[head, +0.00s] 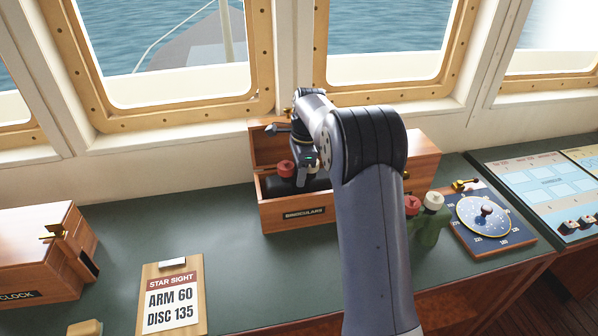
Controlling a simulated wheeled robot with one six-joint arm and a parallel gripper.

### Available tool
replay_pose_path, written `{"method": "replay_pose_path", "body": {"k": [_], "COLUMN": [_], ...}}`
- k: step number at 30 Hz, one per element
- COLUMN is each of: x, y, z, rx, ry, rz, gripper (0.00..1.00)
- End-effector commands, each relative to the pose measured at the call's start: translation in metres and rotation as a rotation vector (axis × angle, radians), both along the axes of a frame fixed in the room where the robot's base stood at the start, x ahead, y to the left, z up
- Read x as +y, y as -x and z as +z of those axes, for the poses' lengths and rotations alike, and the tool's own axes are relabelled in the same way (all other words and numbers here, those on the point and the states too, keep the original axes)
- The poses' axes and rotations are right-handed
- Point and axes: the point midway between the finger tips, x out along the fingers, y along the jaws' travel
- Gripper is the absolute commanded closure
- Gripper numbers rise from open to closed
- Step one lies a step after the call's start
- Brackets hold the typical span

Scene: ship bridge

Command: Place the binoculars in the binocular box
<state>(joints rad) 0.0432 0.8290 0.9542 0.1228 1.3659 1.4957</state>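The binocular box (298,213) is an open wooden box on the green counter, with "BINOCULARS" on its front and its lid (270,151) raised at the back. A dark object with a red round end (285,168) is inside the box; it looks like the binoculars, but is only partly visible. My gripper (305,181) points down into the box, over or beside that dark object. My arm hides the box's right part. The fingertips are too small and dark to show whether they grip it.
A green object (426,232) with red and white round tops stands right of my arm, beside a blue dial board (488,220). A wooden box (40,255) marked "CLOCK" is at left. A "STAR SIGHT" card (172,296) lies in front. Windows rise behind.

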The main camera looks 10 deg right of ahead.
Motion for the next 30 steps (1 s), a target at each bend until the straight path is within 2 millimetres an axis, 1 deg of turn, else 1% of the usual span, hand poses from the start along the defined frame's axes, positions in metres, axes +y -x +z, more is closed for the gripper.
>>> {"method": "replay_pose_path", "body": {"k": [2,8,11,13,17,24,27,30], "x": [0.000,0.000,0.000,-0.001,-0.004,-0.011,-0.013,-0.014], "y": [0.000,0.000,-0.001,-0.001,-0.001,-0.001,-0.001,-0.001], "z": [0.000,0.000,0.005,0.012,0.035,0.087,0.104,0.115], "rx": [0.000,0.000,-0.002,-0.003,-0.006,-0.005,-0.003,-0.002], "ry": [0.000,0.000,0.000,0.000,0.000,0.000,0.000,0.000], "rz": [0.000,0.000,0.000,0.000,-0.001,-0.002,-0.001,-0.001], "gripper": [0.57,0.57,0.57,0.57,0.57,0.57,0.57,0.57]}}
